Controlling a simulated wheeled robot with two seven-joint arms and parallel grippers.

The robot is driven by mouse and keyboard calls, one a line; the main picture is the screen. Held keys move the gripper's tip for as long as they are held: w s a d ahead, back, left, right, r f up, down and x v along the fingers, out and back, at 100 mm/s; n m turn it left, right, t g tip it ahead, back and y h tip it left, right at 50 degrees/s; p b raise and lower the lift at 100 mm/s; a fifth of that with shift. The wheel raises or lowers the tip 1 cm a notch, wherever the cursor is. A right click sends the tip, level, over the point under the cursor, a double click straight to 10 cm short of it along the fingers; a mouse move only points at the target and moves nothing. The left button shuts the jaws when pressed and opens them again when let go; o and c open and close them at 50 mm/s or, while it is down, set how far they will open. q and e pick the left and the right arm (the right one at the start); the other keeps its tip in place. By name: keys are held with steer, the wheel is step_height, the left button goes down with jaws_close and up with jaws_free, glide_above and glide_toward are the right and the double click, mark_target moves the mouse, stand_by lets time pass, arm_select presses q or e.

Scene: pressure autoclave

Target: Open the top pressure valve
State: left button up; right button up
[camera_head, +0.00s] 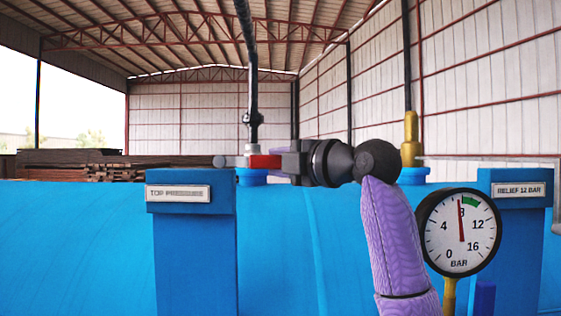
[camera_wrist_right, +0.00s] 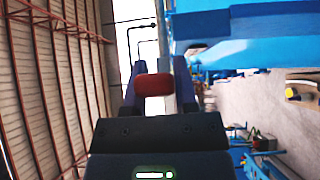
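The top pressure valve has a red handle (camera_head: 264,162), level in the head view, with a grey metal part (camera_head: 228,161) to its left. It stands on the blue vessel behind the "TOP PRESSURE" label (camera_head: 178,193). My right gripper (camera_head: 283,161) reaches it from the right. In the right wrist view the red handle (camera_wrist_right: 154,85) fills the gap between the two dark fingers of my right gripper (camera_wrist_right: 155,88), which look closed on its sides. The fingers hide part of the handle and valve body. My left gripper is not in view.
A pressure gauge (camera_head: 460,232) with its needle near 8 bar stands at right, close to my purple forearm. Behind it are a brass fitting (camera_head: 410,142) and the "RELIEF 12 BAR" label (camera_head: 521,190). A dark vertical pipe (camera_head: 252,75) rises above the valve.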

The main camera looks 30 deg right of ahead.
jaws_close()
stand_by(1.0)
